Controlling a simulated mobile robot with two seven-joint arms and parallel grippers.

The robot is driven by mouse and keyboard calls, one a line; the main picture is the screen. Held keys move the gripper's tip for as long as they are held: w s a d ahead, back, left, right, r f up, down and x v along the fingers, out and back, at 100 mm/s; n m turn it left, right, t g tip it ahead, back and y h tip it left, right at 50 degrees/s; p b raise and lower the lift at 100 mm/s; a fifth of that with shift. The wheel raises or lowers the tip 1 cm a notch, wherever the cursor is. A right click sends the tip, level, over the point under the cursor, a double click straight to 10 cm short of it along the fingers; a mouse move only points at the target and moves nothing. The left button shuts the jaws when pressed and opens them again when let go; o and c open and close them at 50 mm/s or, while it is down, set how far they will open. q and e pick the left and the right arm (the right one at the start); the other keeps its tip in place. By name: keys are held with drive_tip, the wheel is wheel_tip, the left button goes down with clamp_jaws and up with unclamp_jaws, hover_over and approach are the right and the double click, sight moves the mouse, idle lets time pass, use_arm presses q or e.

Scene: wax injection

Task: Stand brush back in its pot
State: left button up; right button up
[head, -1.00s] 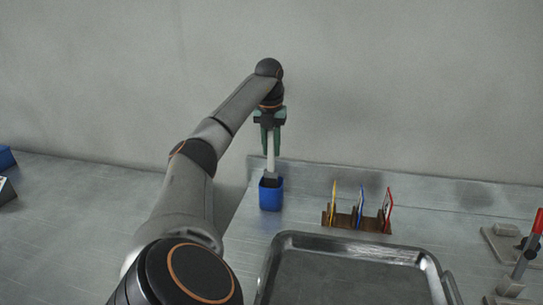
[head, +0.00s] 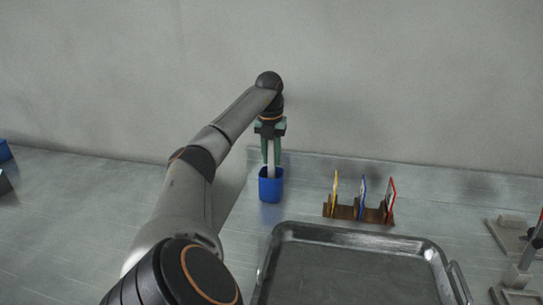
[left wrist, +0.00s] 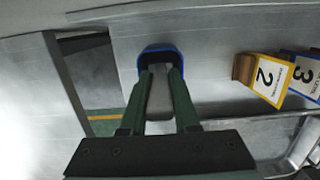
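The brush (head: 271,158) has a pale handle and stands upright, its lower end down inside the small blue pot (head: 271,188). The bristles are hidden by the pot wall. My left gripper (head: 271,161) points down just above the pot, its green fingers on both sides of the handle, shut on it. In the left wrist view, the grey handle (left wrist: 160,98) lies between the two fingers (left wrist: 160,75) and runs into the blue pot (left wrist: 161,49). My right gripper is not in view.
A brown rack (head: 358,211) with yellow, blue and red cards stands right of the pot. A metal tray (head: 282,233) lies in front. A grey fixture with a red-handled lever (head: 541,216) is at the far right. The wall is close behind the pot.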

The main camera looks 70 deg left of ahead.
use_arm(q)
drive_tip(key=o, duration=0.4)
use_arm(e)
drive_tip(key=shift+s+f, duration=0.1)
use_arm(q)
drive_tip(key=shift+r+p, duration=0.3)
drive_tip(key=shift+r, duration=0.2)
wheel_tip(320, 180, up, 11)
drive_tip(key=d+p, duration=0.1)
drive_tip(key=p, duration=0.4)
drive_tip(key=shift+s+r, duration=0.15)
drive_tip(key=shift+s, duration=0.25)
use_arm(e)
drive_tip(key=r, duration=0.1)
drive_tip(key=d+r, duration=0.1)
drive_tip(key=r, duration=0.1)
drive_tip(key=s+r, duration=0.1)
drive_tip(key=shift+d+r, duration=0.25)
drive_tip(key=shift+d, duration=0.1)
use_arm(q)
drive_tip(key=shift+d, duration=0.1)
